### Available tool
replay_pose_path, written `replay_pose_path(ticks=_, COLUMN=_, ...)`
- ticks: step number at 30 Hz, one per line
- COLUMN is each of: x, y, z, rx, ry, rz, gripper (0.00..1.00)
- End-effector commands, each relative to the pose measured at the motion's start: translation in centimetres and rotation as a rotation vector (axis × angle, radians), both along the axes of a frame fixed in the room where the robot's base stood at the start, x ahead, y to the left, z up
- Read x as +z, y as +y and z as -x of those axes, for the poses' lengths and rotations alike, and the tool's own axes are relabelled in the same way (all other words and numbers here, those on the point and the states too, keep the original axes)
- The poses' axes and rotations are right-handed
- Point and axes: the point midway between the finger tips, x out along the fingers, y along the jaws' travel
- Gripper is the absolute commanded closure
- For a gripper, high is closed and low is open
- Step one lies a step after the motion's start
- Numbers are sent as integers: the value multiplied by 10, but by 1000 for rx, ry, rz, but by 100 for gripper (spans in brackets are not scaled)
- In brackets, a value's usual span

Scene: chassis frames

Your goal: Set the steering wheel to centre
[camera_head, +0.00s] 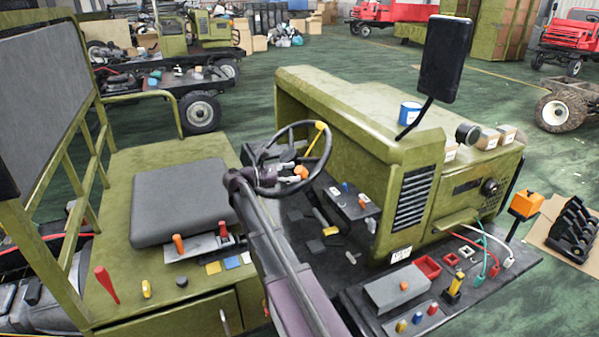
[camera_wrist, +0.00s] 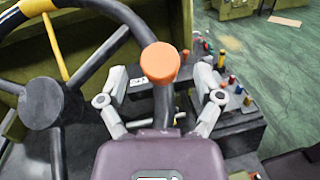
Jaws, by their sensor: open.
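The black steering wheel (camera_head: 281,131) stands on the chassis in front of the grey seat. Its yellow rim band and yellow spoke (camera_head: 319,127) point to the upper right in the head view. In the wrist view the wheel (camera_wrist: 42,103) fills the left side, with the yellow band (camera_wrist: 38,6) at the top. An orange knob (camera_wrist: 159,62) stands on the near part of the rim; it also shows in the head view (camera_head: 301,172). My gripper (camera_wrist: 161,78) is open, one finger on each side of the knob and rim, with gaps visible. Contact cannot be told in the head view.
A grey seat (camera_head: 181,201) is left of the wheel. A green hood (camera_head: 350,115) with a black mirror (camera_head: 441,60) rises to the right. A console with levers (camera_head: 350,200) lies beside the wheel. A panel with coloured knobs (camera_head: 403,290) is at the lower right.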

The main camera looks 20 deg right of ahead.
Motion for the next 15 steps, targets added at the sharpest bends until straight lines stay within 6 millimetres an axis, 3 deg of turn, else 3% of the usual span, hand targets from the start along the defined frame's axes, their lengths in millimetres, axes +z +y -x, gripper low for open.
replay_pose_path(ticks=15, x=0, y=76, z=-14, rx=0, ry=0, rz=-1, gripper=15)
